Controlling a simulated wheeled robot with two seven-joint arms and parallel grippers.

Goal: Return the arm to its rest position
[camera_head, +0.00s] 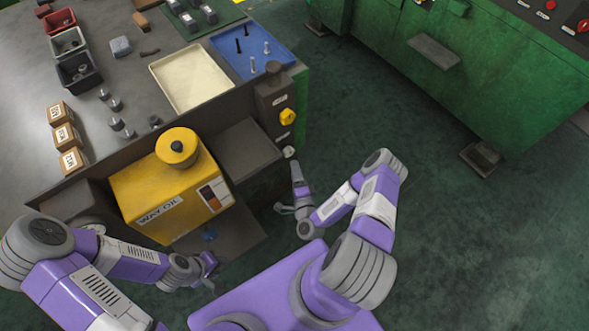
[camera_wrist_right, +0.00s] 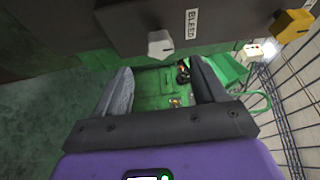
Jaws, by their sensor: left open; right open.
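My right gripper (camera_head: 285,205) is open and empty, beside the dark valve box at the bench corner. In the right wrist view its two fingers (camera_wrist_right: 161,72) stand apart with nothing between them. The white knob (camera_wrist_right: 160,44) on the panel labelled BLEED is just beyond and above the fingers; in the head view it is a small pale knob (camera_head: 289,152), apart from the gripper. My left gripper (camera_head: 210,271) is open, low in front of the yellow WAY OIL unit (camera_head: 165,190). Its fingers are small and partly unclear.
The grey bench carries a cream tray (camera_head: 190,78), a blue tray (camera_head: 236,66) with bolts, bins, boxes and loose parts. A yellow knob (camera_head: 288,116) juts from the valve box (camera_head: 272,97). Green machinery (camera_head: 480,85) stands at the right. The green floor (camera_head: 480,230) right of my arm is clear.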

